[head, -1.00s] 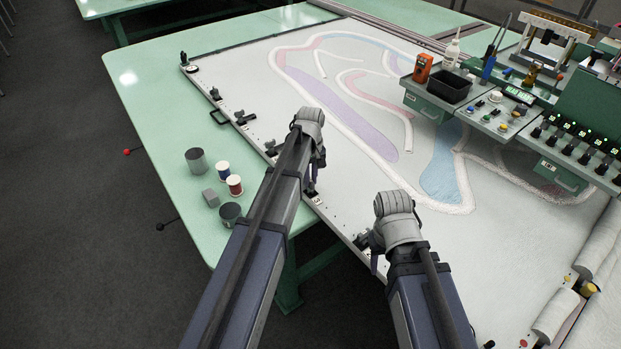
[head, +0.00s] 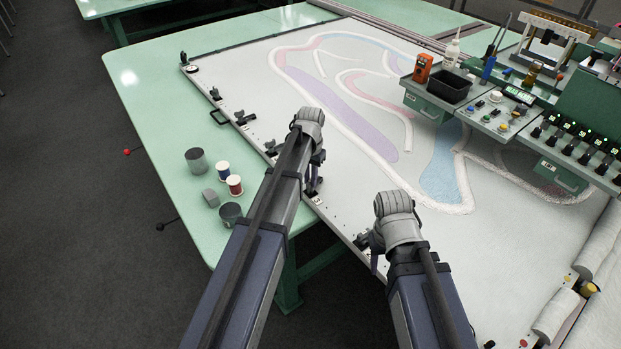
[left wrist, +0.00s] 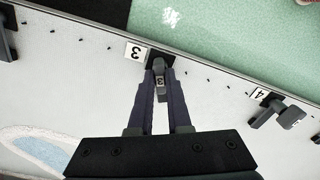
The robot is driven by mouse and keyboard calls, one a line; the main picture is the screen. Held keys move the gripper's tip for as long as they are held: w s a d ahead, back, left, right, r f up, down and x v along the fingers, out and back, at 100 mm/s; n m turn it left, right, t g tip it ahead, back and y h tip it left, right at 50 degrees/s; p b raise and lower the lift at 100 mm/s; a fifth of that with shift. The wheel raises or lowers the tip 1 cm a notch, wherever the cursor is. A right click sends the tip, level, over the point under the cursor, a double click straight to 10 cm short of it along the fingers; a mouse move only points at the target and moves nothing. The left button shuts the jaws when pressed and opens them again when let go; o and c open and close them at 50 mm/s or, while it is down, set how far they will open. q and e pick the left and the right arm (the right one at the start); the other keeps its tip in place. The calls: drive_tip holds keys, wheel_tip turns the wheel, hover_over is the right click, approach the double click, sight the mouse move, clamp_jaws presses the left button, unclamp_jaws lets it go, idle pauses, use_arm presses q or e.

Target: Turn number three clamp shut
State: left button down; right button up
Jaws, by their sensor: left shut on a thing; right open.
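The number three clamp (left wrist: 160,62) is a small dark clamp on the frame's edge, beside a white tag marked 3 (left wrist: 136,52). Its lever, with a small 3 on its end, lies between the fingers of my left gripper (left wrist: 160,88). The gripper is shut on that lever, which points from the rail in over the white cloth. In the head view my left gripper (head: 313,180) is at the frame's near edge, and my arm partly hides the clamp. My right gripper (head: 371,246) is open and empty, over the same edge further right; its fingers are partly hidden.
The number four clamp (left wrist: 268,110) is along the same rail. More clamps (head: 241,119) line the edge. Spools (head: 235,185), a dark cup (head: 230,213) and a grey can (head: 197,160) stand on the green table (head: 150,110). A control console (head: 480,115) overhangs the cloth.

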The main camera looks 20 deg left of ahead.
use_arm(q)
drive_tip(key=m, duration=0.4)
drive_tip(key=shift+m, duration=0.3)
idle(0.4)
drive_tip(key=c, duration=0.9)
unclamp_jaws()
drive_tip(key=shift+o, duration=0.2)
drive_tip(key=shift+r, duration=0.15)
wheel_tip(320, 180, up, 8)
drive_tip(key=p, duration=0.8)
drive_tip(key=shift+f, duration=0.2)
drive_tip(key=shift+f, duration=0.1)
